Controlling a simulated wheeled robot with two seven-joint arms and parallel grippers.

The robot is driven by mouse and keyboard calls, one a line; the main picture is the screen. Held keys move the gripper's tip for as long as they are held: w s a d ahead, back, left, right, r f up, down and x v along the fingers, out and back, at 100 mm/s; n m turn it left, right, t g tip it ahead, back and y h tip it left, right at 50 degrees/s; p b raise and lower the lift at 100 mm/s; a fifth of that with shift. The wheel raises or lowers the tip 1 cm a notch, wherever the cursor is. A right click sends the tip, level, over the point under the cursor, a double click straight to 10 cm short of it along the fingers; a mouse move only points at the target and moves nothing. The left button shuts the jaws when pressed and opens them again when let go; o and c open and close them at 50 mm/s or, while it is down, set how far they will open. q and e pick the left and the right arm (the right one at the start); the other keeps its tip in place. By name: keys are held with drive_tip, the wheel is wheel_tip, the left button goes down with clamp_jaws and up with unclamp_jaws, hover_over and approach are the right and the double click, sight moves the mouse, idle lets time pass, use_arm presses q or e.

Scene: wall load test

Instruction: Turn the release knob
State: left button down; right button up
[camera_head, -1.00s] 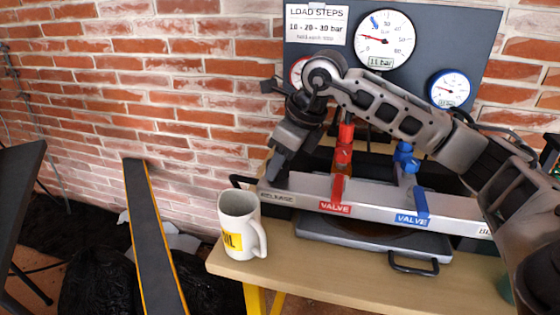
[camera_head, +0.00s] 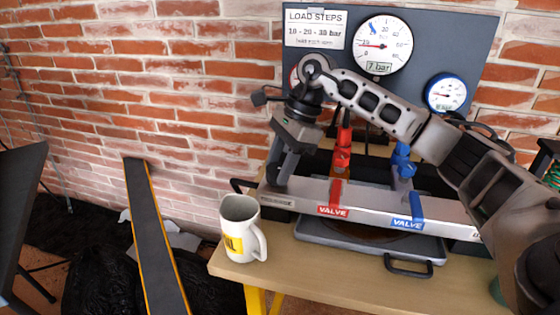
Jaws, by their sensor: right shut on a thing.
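The release knob is hidden behind my right gripper at the left end of the grey rail (camera_head: 453,213); a small label shows there, too blurred to read now. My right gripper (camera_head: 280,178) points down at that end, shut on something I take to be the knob. The big white gauge (camera_head: 383,45) above reads 7 bar. A smaller blue-rimmed gauge (camera_head: 446,93) sits to its right. A red gauge is mostly covered by my right arm. My left gripper is not in view.
A red valve (camera_head: 343,150) and a blue valve (camera_head: 402,163) stand on the rail. A white mug (camera_head: 241,228) stands on the wooden bench (camera_head: 330,277), just left of the rail. A grey tray (camera_head: 340,235) with a black handle lies under the rail.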

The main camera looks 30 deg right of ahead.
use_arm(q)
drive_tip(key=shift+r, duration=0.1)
use_arm(e)
drive_tip(key=shift+r+n, duration=0.1)
drive_tip(key=shift+n, duration=0.5)
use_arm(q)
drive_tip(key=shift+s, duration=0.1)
use_arm(e)
drive_tip(key=o, duration=1)
use_arm(q)
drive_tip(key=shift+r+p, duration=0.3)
drive_tip(key=shift+p, duration=0.7)
use_arm(e)
drive_tip(key=v, duration=1.6)
drive_tip(key=shift+w, duration=0.35)
